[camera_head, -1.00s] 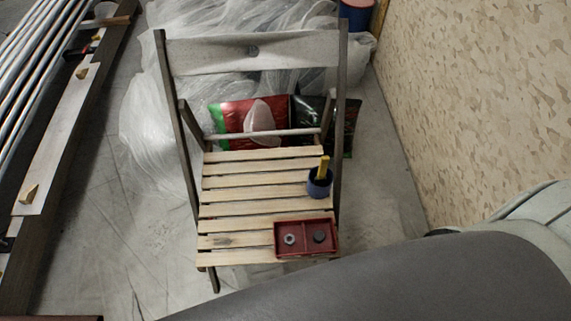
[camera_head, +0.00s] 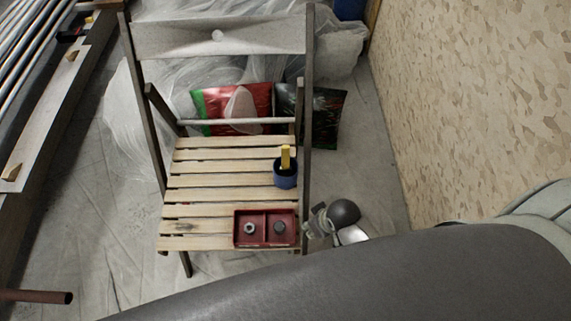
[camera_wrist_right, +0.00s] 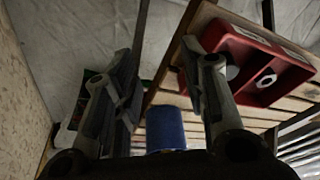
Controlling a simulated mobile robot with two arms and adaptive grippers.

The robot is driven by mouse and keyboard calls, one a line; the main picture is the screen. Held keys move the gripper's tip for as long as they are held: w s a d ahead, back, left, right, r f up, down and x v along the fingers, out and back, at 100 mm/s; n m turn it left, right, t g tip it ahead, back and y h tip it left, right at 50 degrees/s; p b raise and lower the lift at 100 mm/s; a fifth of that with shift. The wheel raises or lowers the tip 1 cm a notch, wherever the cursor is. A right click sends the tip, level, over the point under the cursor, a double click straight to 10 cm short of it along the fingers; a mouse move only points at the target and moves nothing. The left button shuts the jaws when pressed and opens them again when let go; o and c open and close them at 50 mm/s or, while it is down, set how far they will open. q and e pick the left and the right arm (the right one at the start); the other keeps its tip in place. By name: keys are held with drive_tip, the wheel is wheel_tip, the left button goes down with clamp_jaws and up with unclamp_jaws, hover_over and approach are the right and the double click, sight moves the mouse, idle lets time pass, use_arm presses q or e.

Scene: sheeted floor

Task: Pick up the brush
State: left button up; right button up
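The yellow handle of the brush (camera_head: 285,157) stands upright in a dark blue cup (camera_head: 286,177) on the right side of the slatted wooden chair seat (camera_head: 195,181). The rest of the brush is hidden in the cup. My right gripper (camera_head: 313,226) is beside the chair's front right corner, apart from the cup and brush. In the right wrist view the gripper's fingers (camera_wrist_right: 158,60) are spread with nothing between them. My left gripper is not in view.
A red two-compartment tray (camera_head: 264,242) with small round parts sits at the seat's front right, close to my right gripper. The chair back (camera_head: 218,36) rises behind. A patterned wall (camera_head: 480,100) is at right. Red and dark bags (camera_head: 313,115) lie behind the chair.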

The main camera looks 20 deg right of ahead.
drive_tip(key=w+a+r+n+y, duration=0.1)
drive_tip(key=w+a+r+n, duration=0.15)
drive_tip(key=r, duration=0.85)
drive_tip(key=w+a+r+n+y, duration=0.1)
drive_tip(key=w+a+r+n, duration=0.35)
drive_tip(key=w+a, duration=0.3)
wheel_tip(320, 180, up, 4)
drive_tip(key=r+n+g+h, duration=0.1)
drive_tip(key=n+g+h, duration=0.2)
drive_tip(key=n, duration=0.2)
hover_over(286, 146)
drive_tip(key=shift+s+a+f+b, duration=0.1)
drive_tip(key=shift+a+f+b, duration=0.1)
drive_tip(key=shift+f+b, duration=0.1)
drive_tip(key=shift+d, duration=0.15)
wheel_tip(286, 146, down, 10)
drive_tip(key=shift+f, duration=0.2)
clamp_jaws()
